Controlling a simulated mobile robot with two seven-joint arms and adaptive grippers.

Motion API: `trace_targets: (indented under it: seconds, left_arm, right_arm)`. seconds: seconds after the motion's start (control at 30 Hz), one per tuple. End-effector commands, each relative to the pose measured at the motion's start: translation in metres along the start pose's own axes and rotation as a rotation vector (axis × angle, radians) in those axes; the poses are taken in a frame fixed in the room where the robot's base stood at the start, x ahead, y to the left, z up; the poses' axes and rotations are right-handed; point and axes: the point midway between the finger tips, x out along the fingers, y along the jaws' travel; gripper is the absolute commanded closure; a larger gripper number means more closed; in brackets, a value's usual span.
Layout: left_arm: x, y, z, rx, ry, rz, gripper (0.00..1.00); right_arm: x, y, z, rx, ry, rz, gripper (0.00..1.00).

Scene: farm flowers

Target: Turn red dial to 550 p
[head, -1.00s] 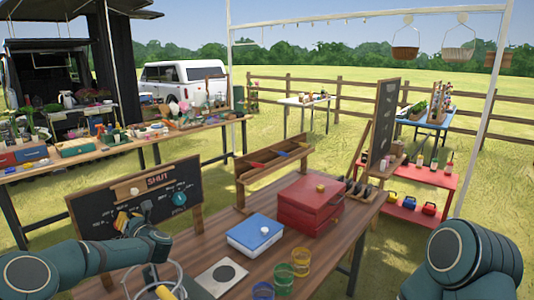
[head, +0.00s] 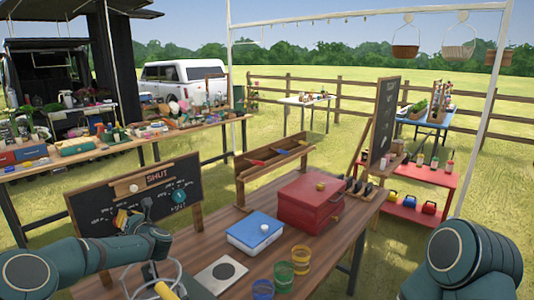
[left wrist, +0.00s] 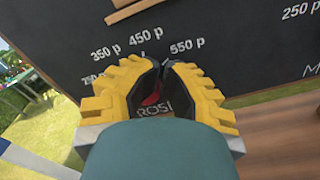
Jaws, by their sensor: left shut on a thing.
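The black chalkboard (head: 108,212) stands at the left of the wooden table. In the left wrist view, chalk labels 350 p, 450 p and 550 p (left wrist: 188,46) arc above my left gripper (left wrist: 161,72), with 250 p at the right. The gripper's yellow fingers are shut on the red dial (left wrist: 152,98). Only a small red patch of the dial shows between them, above the partly covered letters "ROSI". Its pointer setting cannot be read. In the head view the left gripper (head: 123,219) is against the board's lower part. My right gripper is out of view.
A teal dial (head: 179,196) and a wooden SHUT strip (head: 145,182) are on the board. A blue box (head: 254,232), a red box (head: 309,203) and coloured rings (head: 301,257) occupy the table. A wooden rack (head: 272,163) stands behind.

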Motion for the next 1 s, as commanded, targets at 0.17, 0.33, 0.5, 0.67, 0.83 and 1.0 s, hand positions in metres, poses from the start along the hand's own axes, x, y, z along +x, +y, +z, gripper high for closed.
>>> trace_targets:
  seconds: [0.17,0.33,0.5,0.67,0.83,1.0]
  left_arm:
    - [0.002,-0.002,-0.004,0.004,0.009,0.001,1.0]
    - [0.0,-0.003,0.001,0.003,0.008,0.001,1.0]
    - [-0.017,-0.004,0.002,0.003,0.003,-0.001,1.0]
    - [-0.035,-0.004,0.004,0.001,0.001,-0.001,1.0]
    - [-0.052,-0.004,0.004,0.001,0.001,0.0,1.0]
    - [-0.06,-0.003,0.006,0.001,0.0,0.001,1.0]
  right_arm:
    - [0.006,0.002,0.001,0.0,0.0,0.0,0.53]
    - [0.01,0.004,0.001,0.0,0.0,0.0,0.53]
    - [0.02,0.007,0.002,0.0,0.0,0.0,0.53]
    - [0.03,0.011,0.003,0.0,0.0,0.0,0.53]
    - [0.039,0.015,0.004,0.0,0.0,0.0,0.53]
    - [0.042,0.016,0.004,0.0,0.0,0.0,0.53]
